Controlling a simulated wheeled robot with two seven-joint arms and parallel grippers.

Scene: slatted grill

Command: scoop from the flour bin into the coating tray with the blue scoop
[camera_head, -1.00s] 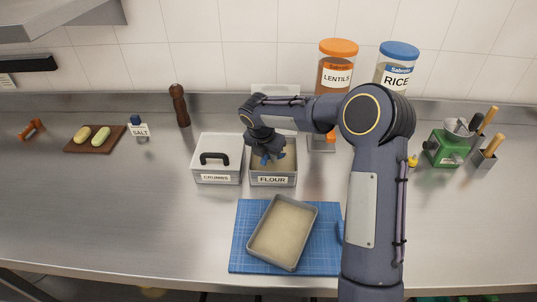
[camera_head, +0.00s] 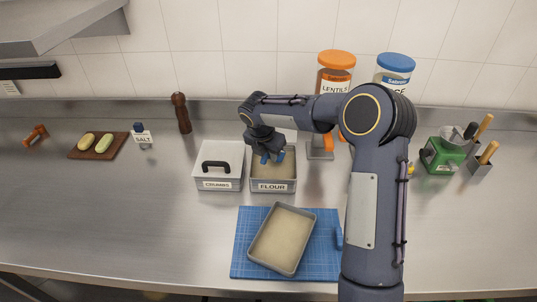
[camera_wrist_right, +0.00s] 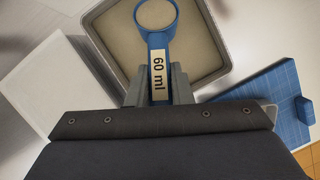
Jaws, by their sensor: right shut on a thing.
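The blue scoop (camera_wrist_right: 157,62), with a "60 ml" label on its handle, is held in my right gripper (camera_wrist_right: 158,88), which is shut on the handle. In the head view the right gripper (camera_head: 266,151) is over the open flour bin (camera_head: 273,186), and only a little blue of the scoop shows. In the right wrist view the scoop's round bowl shows pale flour colour inside, over the bin; I cannot tell if it touches the flour. The coating tray (camera_head: 257,231) lies tilted on a blue mat and has a pale, even layer inside. My left gripper is not in view.
The lidded crumbs bin (camera_head: 218,172) stands directly left of the flour bin. The blue mat (camera_head: 320,262) is in front. Lentils (camera_head: 335,75) and rice (camera_head: 392,70) jars stand behind my right arm. A green container (camera_head: 440,155) is at right. The left counter front is clear.

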